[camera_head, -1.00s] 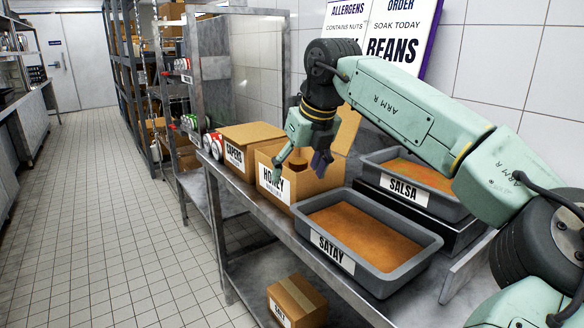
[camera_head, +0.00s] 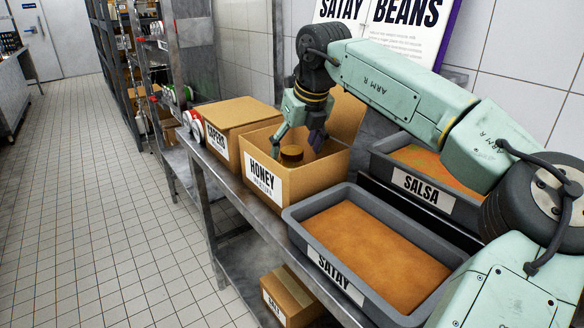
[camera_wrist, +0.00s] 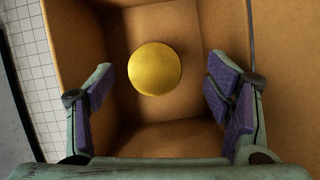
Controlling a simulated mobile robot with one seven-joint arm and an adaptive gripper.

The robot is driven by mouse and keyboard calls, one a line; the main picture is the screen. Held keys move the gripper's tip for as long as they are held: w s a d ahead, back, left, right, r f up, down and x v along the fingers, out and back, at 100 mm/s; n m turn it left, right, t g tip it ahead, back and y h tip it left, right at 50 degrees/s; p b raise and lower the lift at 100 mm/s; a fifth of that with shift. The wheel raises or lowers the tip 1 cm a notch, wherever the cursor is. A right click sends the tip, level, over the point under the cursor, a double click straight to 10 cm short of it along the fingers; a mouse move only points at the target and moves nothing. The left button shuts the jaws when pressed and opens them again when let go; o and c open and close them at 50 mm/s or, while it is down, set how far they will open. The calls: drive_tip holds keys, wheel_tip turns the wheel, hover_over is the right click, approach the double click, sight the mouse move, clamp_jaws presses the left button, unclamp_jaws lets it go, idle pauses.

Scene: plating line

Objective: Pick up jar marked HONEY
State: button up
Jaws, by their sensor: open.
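An open cardboard box labelled HONEY (camera_head: 263,177) stands on the steel shelf. A jar with a round lid (camera_head: 292,154) shows inside it. In the wrist view the jar's yellow lid (camera_wrist: 155,69) is seen from above, near the middle of the box floor; any marking on the jar is hidden. My gripper (camera_head: 300,146) is over the box opening with its fingers pointing down into it. In the wrist view my gripper (camera_wrist: 165,98) is open and empty, its purple pads on either side of the lid's line and apart from it.
A closed CAPERS box (camera_head: 231,125) stands beside the HONEY box. Grey tubs of SATAY (camera_head: 290,215) and SALSA (camera_head: 460,212) stand on the other side. The box's walls (camera_wrist: 78,45) rise close around my fingers. A small box (camera_head: 290,290) sits on the lower shelf.

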sight(289, 162)
drive_tip(key=x, duration=0.2)
drive_tip(key=p+x, duration=0.2)
drive_tip(key=x, duration=0.1)
drive_tip(key=shift+a+f, duration=0.25)
drive_tip(key=shift+a, duration=0.05)
drive_tip(key=shift+c, duration=0.5)
drive_tip(key=c, duration=1.4)
drive_tip(key=shift+c, duration=0.2)
